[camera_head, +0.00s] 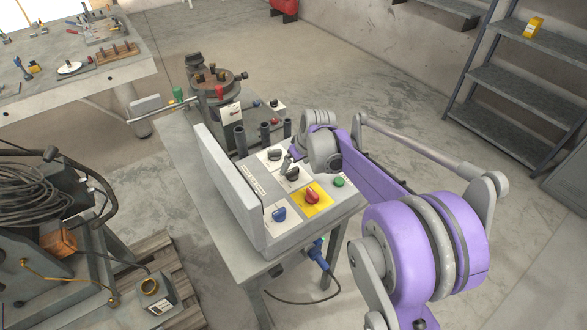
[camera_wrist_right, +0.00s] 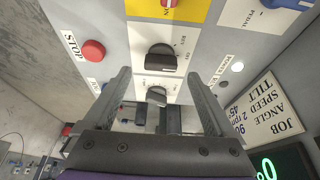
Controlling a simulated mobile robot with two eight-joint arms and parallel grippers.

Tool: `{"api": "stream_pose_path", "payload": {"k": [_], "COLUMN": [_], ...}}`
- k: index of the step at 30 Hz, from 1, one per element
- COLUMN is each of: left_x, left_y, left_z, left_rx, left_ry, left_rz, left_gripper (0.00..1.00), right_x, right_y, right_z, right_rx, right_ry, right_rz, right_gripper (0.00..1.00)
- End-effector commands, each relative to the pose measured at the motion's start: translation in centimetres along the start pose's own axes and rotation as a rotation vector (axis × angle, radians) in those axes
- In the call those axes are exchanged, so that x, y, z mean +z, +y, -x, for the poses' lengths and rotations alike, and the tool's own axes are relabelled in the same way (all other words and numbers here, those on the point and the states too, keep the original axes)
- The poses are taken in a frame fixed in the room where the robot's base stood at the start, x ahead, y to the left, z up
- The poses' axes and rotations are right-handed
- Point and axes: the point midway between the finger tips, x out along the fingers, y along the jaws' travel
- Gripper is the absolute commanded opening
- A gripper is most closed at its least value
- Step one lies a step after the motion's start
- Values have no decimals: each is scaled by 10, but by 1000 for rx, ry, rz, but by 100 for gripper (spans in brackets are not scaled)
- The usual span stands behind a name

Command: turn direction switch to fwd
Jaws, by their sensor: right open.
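The grey control box (camera_head: 225,190) stands on a metal table with knobs on its sloped panel. A black knob (camera_head: 292,173) on a white plate is beside the yellow plate. In the right wrist view the same black knob (camera_wrist_right: 162,57) has small labels, one looking like "REV"; its pointer setting is unclear. A second black knob (camera_wrist_right: 157,95) is nearer the gripper, between its fingers in the picture. My right gripper (camera_wrist_right: 160,95) is open over the panel, and I see no contact with either knob. In the head view its fingers are mostly hidden. My left gripper is not in view.
A red knob (camera_head: 312,197) on yellow, a blue knob (camera_head: 279,213) and a green button (camera_head: 338,182) are close by. A red STOP button (camera_wrist_right: 93,50) lies beside the left finger. Dark upright posts (camera_head: 265,133) and a round positioner (camera_head: 215,80) stand behind.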

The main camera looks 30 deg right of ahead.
Motion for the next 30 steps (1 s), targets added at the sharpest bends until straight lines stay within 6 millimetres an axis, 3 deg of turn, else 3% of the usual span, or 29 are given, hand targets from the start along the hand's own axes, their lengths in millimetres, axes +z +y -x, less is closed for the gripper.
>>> {"api": "stream_pose_path", "payload": {"k": [6, 18, 30], "left_x": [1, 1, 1], "left_y": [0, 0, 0], "left_z": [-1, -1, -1], "left_rx": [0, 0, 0], "left_ry": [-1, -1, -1], "left_rz": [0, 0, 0], "left_gripper": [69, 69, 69], "right_x": [0, 0, 0], "right_y": [0, 0, 0], "right_z": [-28, -35, -35], "right_rx": [0, 0, 0], "right_ry": [0, 0, 0], "right_rz": [0, 0, 0], "right_gripper": [90, 89, 17]}}
